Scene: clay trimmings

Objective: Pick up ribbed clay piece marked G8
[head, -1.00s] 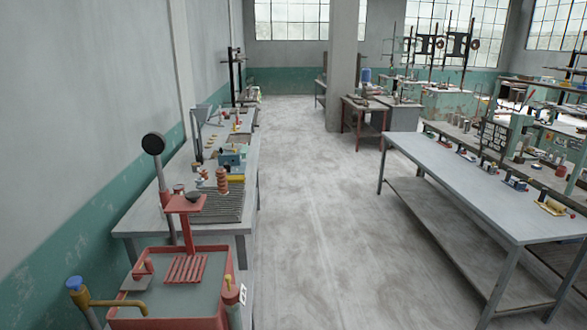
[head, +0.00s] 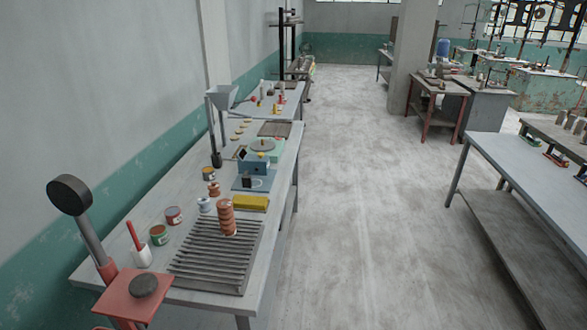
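A ribbed orange-brown clay piece (head: 227,218) stands upright at the back of a grey slatted rack (head: 208,270) on the left workbench. No G8 mark can be read on it at this distance. A smaller brown piece (head: 214,189) stands behind it, too small to tell its shape well. Neither of my grippers is in the head view.
The long grey workbench (head: 105,265) runs along the left wall with several cans, a yellow block (head: 251,203) and a blue device (head: 257,169). A red stand (head: 118,295) is at the near left. The floor aisle (head: 350,220) is clear; another table (head: 500,155) is at right.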

